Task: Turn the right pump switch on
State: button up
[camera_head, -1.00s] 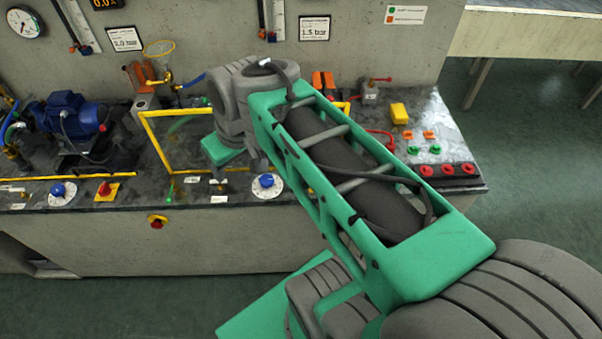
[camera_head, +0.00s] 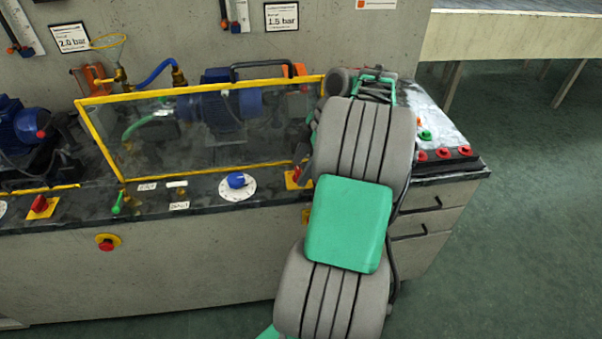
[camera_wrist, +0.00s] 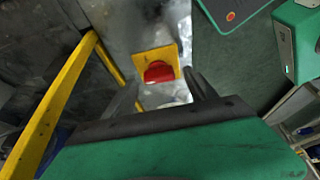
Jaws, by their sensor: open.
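The right pump switch, a red knob on a yellow plate, shows in the wrist view (camera_wrist: 158,72). In the head view its plate (camera_head: 291,183) shows at the left edge of my arm, which hides part of it. My gripper (camera_wrist: 163,84) is open and empty. Its two dark fingers point toward the switch, one on each side of the red knob in the wrist view. I cannot tell whether they touch it.
A yellow-framed clear guard (camera_head: 200,168) stands left of the arm around a blue pump (camera_head: 215,108). A blue dial knob (camera_head: 237,181) and another red switch (camera_head: 41,206) lie along the bench front. Red buttons (camera_head: 443,154) are at right. Floor is free at right.

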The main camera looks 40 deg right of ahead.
jog(key=shift+w+a+f, duration=0.1)
jog(key=shift+a+f, duration=0.05)
jog(key=shift+f, duration=0.15)
jog(key=shift+c, duration=0.2)
jog(key=c, duration=1.3)
